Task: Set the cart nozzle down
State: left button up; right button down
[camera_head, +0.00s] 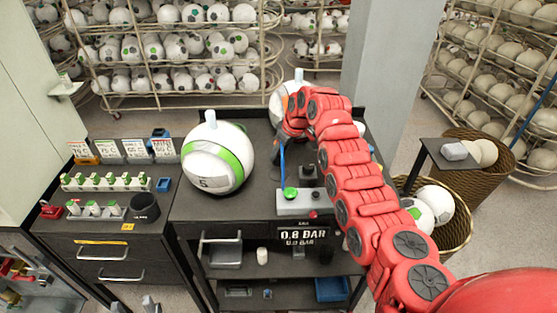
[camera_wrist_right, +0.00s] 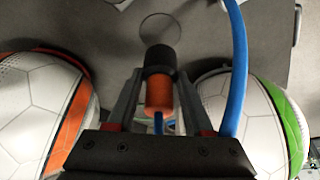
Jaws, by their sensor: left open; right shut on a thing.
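The cart nozzle (camera_wrist_right: 160,90) has an orange body and a black end. My right gripper (camera_wrist_right: 158,98) is shut on it, with a finger on each side, above the dark cart top (camera_wrist_right: 120,30). A thin ring mark (camera_wrist_right: 160,27) shows on the surface beyond the black end. I cannot tell whether the nozzle touches the surface. In the head view my red right arm mostly hides the right gripper and the nozzle. A blue hose (camera_wrist_right: 237,65) runs beside the gripper. My left gripper (camera_head: 133,304) shows only its fingertips at the bottom left, open and apart from the cart.
A green-striped ball (camera_head: 217,160) stands on the cart, left of my right arm. An orange-striped ball (camera_wrist_right: 42,115) is on the gripper's other side. A green-button box (camera_head: 297,201) sits at the cart's front, above a 0.8 BAR display (camera_head: 302,235). A side bench (camera_head: 80,225) stands left.

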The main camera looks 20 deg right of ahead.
jog(key=f+p, duration=0.2)
jog(key=f, duration=0.3)
jog(key=shift+w+f, duration=0.15)
jog(key=shift+w, duration=0.05)
jog(key=shift+f, duration=0.2)
jog(key=shift+w+f, duration=0.1)
jog(key=shift+f, duration=0.1)
jog(key=shift+c, duration=1.4)
grip_release()
jog(key=shift+r, duration=0.1)
